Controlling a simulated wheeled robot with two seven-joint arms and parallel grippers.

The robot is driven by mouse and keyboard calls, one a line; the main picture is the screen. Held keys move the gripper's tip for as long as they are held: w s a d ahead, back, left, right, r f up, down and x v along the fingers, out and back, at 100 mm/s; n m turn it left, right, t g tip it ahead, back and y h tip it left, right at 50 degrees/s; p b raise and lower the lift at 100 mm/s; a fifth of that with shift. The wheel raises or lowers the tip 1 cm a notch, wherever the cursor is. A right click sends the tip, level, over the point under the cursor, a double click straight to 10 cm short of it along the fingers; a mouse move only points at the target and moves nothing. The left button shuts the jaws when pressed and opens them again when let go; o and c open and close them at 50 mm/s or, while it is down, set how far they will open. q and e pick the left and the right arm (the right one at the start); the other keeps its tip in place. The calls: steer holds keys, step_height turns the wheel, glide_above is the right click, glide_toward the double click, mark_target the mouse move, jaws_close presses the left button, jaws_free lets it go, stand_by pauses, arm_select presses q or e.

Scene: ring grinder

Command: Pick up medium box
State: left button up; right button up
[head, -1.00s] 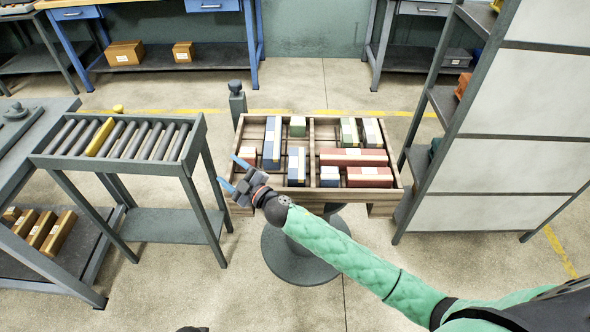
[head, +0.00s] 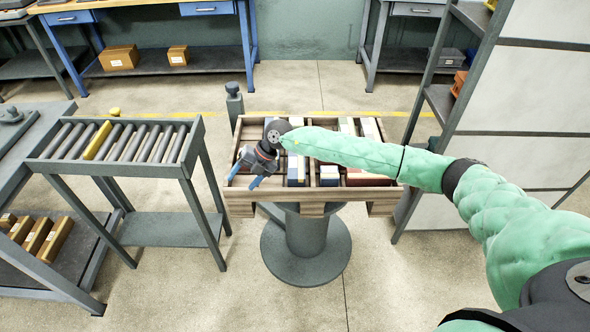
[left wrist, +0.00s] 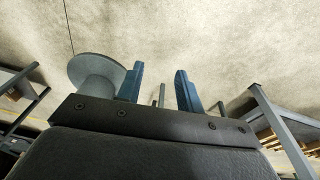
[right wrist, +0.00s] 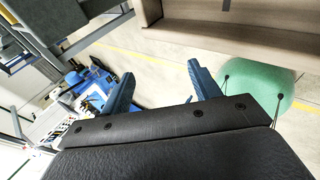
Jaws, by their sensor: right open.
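Several coloured boxes lie in a divided wooden tray (head: 300,200) on a round pedestal; which one is the medium box, I cannot tell. A blue and pale box (head: 296,167) and a smaller one (head: 329,176) show near the front, with a red box (head: 368,179) at right. My right arm hides much of the tray. My right gripper (head: 243,179) is open over the tray's front left corner, its fingers toward the front left. It shows empty in the right wrist view (right wrist: 160,72). My left gripper (left wrist: 158,86) is open and empty over bare floor in the left wrist view.
A roller conveyor (head: 70,163) stands left of the tray, with a floor gap between. A tall shelf rack (head: 440,105) stands close on the right. A grey post (head: 234,103) rises behind the tray's left corner. Workbenches line the back wall.

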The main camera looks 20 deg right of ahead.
steer(key=w+d+h, duration=0.4)
steer(key=d+h, duration=0.1)
steer(key=d, duration=0.6)
steer(key=r+m+h, duration=0.1)
steer(key=r+h, duration=0.1)
steer(key=h, duration=0.1)
glide_above(296, 162)
steer(key=shift+s+a+f, duration=0.1)
steer(key=shift+a, duration=0.05)
steer(key=shift+f, duration=0.1)
steer(key=shift+f+p, duration=0.35)
steer(key=shift+f, duration=0.85)
step_height(296, 162, down, 4)
steer(key=p, duration=0.2)
steer(key=shift+f+p, duration=0.2)
steer(key=shift+p, duration=0.1)
steer(key=shift+d+f, duration=0.2)
steer(key=shift+f, duration=0.2)
arm_select(q)
steer(key=s+a+f, duration=0.1)
steer(key=s+f, duration=0.1)
steer(key=f, duration=0.5)
steer(key=s+a+f, duration=0.1)
steer(key=f, duration=0.6)
steer(key=shift+s+f, duration=0.3)
steer(key=shift+s, duration=0.1)
arm_select(e)
steer(key=c, duration=1.1)
steer(key=shift+r, duration=0.1)
